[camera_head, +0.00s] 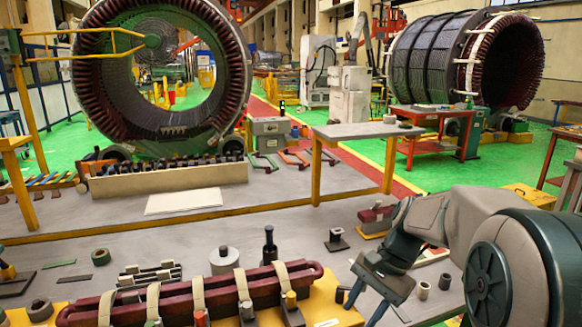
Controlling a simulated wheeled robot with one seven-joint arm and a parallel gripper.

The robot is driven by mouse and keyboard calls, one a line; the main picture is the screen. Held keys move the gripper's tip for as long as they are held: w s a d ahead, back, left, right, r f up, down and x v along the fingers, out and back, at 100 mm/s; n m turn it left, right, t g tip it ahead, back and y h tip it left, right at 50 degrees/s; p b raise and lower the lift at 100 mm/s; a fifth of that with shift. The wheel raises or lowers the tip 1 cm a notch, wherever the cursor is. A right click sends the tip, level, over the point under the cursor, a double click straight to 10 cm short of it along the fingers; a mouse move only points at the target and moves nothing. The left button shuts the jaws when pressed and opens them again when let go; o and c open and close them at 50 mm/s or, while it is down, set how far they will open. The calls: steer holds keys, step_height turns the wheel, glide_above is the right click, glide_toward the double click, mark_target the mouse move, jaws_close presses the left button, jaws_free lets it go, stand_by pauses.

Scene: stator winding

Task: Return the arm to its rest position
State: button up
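My arm, grey and dark teal, reaches in from the lower right. My gripper (363,303) is low over the near grey workbench (305,232). Its two fingers point down and stand apart with nothing seen between them, so it looks open and empty. A dark red coil bar (175,308) with pale bands lies in clamps on a yellow board (325,292) to the left of my gripper. The fingertips are close to the board's right end; whether they touch anything is unclear.
Small dark blocks (336,240), a grey cylinder (224,258) and a black bottle-shaped part (269,246) stand on the bench. Small cups (444,282) are right of my gripper. A large stator ring (235,60) stands behind, and another (510,60) at back right.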

steer(key=s+n+t+h, duration=0.4)
steer(key=s+n, duration=0.5)
steer(key=s, duration=0.5)
steer(key=shift+d+f+h, duration=0.2)
steer(key=shift+d+h, duration=0.1)
steer(key=shift+s, duration=0.1)
steer(key=shift+c, duration=0.5)
